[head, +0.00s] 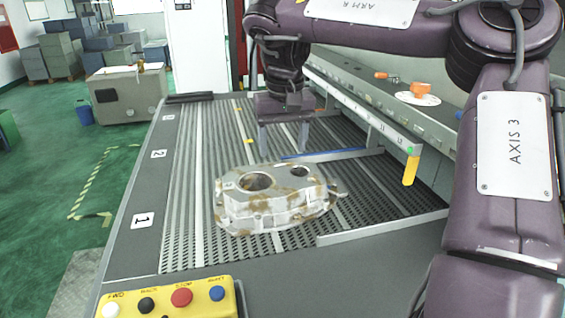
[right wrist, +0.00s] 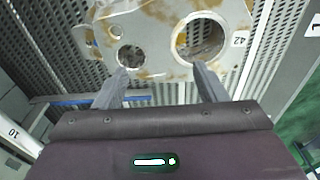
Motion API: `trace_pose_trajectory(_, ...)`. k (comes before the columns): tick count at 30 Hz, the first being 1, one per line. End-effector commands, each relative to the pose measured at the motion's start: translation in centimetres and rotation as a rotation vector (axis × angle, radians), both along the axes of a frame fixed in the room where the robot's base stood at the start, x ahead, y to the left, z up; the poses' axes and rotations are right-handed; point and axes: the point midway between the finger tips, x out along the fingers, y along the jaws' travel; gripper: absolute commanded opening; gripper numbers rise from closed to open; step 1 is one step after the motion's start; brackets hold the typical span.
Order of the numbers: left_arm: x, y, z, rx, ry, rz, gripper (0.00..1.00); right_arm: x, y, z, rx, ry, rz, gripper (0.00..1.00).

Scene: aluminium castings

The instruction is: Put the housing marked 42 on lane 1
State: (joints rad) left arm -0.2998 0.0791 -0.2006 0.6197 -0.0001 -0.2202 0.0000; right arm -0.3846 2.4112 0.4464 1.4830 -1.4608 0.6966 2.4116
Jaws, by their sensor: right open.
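The housing (head: 278,203), a pale casting with brown stains and two round holes, lies flat on the ribbed conveyor bed, level with the label 1 (head: 142,221) on the left border. In the right wrist view the housing (right wrist: 155,52) shows a tag 42 (right wrist: 239,39) beside its larger hole. My right gripper (head: 283,149) is open and empty, pointing down behind the housing. In the wrist view its fingers (right wrist: 158,70) are spread at the housing's near edge; I cannot tell whether they touch it. My left gripper is out of view.
A yellow button box (head: 168,299) stands at the front left. A metal rail (head: 365,118) with a yellow end runs along the right. A low bar with a blue edge (head: 320,155) lies behind the housing. Label 2 (head: 158,154) is farther back; the bed left of the housing is clear.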

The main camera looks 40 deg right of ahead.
Motion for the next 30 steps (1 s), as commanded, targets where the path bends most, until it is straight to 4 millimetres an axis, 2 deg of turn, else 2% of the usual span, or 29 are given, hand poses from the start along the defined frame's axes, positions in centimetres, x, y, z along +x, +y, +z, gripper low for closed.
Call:
trace_pose_trajectory(1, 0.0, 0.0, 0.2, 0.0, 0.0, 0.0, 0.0, 0.0, 0.0, 1.1, -0.005, -0.002, 0.0, 0.65)
trace_pose_trajectory(3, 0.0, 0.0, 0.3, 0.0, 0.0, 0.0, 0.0, -0.1, 0.1, 1.9, -0.004, 0.001, -0.001, 0.65)
trace_pose_trajectory(7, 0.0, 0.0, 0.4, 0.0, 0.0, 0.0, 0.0, -0.2, 0.1, 2.8, -0.002, 0.001, 0.0, 0.65)
trace_pose_trajectory(30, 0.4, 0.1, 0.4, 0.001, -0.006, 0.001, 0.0, -0.3, 0.1, 3.0, 0.001, 0.002, -0.001, 0.65)
